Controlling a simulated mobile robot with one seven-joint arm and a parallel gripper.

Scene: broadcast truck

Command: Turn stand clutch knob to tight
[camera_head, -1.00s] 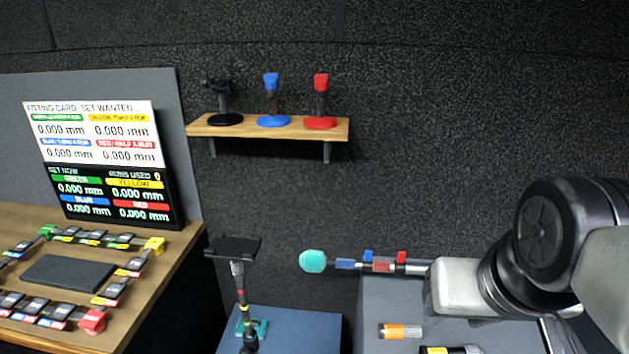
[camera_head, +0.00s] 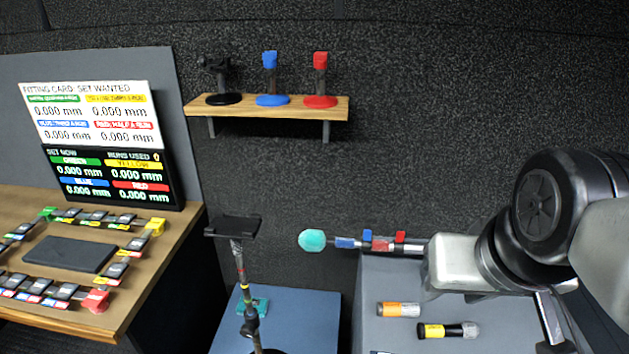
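A stand (camera_head: 240,275) with a dark flat top plate (camera_head: 233,227) rises left of centre. Its pole has red and yellow bands, and its foot is cut off by the lower edge. A small teal part (camera_head: 258,306) sits low beside the pole. I cannot tell whether it is the clutch knob or how it is turned. My arm reaches in from the right and ends in a pale block, well to the right of the stand.
A wall shelf (camera_head: 220,108) holds black, blue and red mounts. A wooden desk (camera_head: 160,265) with a display board (camera_head: 110,180) stands left. An orange-and-grey cylinder (camera_head: 398,309) and a black-and-yellow one (camera_head: 447,330) lie on the right surface. A blue-grey surface (camera_head: 310,320) lies behind the stand.

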